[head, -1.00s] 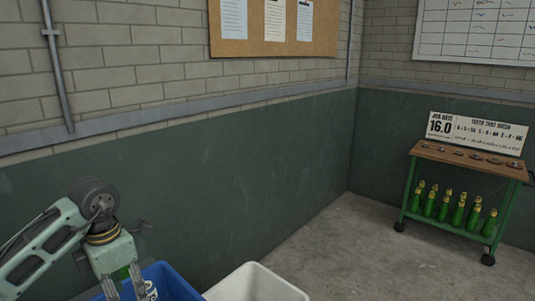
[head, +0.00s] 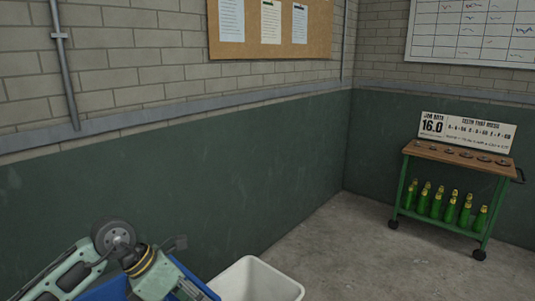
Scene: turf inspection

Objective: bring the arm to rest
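My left arm comes in at the lower left of the head view. Its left gripper (head: 178,286) is at the bottom edge, over the blue bin (head: 196,275). The fingers are partly cut off by the frame, and I cannot tell if they are open or shut or if anything is between them. My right gripper is not in view.
A white bin (head: 258,278) stands right of the blue bin. A green cart (head: 440,236) with a wooden top, a sign (head: 465,134) and several green bottles (head: 437,203) stands at the right. The green wall (head: 180,190) runs behind the arm. Grey floor (head: 360,250) is clear between.

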